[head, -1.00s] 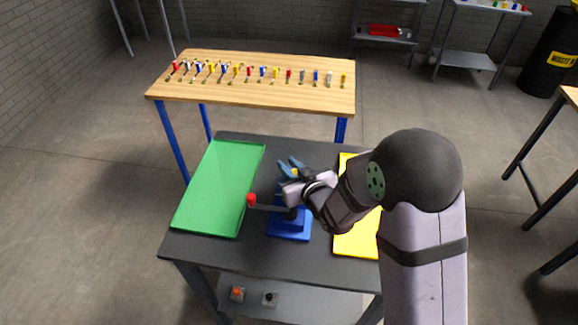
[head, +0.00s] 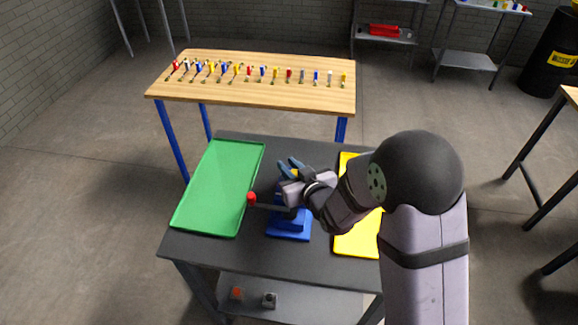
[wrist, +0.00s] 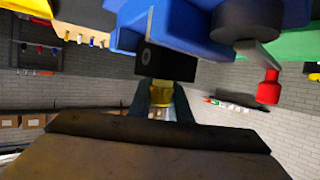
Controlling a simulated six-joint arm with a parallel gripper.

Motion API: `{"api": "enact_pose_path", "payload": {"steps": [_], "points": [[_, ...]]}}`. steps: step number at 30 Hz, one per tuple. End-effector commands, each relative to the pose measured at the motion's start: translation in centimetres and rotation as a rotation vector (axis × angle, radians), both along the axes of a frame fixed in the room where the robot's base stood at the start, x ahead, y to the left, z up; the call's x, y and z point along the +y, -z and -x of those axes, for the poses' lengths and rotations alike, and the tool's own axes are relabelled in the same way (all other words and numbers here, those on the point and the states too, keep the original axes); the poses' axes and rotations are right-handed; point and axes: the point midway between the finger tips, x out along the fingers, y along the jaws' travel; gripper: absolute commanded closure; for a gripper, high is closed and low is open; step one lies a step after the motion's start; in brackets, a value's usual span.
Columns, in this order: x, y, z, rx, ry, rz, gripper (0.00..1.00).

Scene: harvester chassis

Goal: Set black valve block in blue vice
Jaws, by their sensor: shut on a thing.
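The blue vice (head: 289,228) stands on the dark table between the green and yellow trays. Its bar handle ends in a red knob (head: 251,198), which also shows in the wrist view (wrist: 268,88). My gripper (head: 291,170) is above the far side of the vice. In the wrist view its fingers (wrist: 161,104) are shut on the yellow part (wrist: 161,90) of the black valve block (wrist: 166,62). The black body is close against the blue vice (wrist: 178,28) there. I cannot tell whether it is between the jaws. In the head view my gripper and wrist hide most of the block.
A green tray (head: 215,190) lies to the left and a yellow tray (head: 354,240) to the right, partly behind my arm. A wooden bench (head: 250,93) with a row of coloured pieces stands behind. Bare dark table (head: 240,258) lies in front of the vice.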

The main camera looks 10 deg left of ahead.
Motion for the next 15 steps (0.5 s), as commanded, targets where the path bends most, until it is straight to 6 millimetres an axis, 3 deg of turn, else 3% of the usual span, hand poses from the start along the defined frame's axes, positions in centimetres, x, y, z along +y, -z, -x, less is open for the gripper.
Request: {"api": "enact_pose_path", "payload": {"steps": [15], "points": [[0.03, 0.94, -0.06, -0.003, 0.0, -0.002, 1.0]]}}
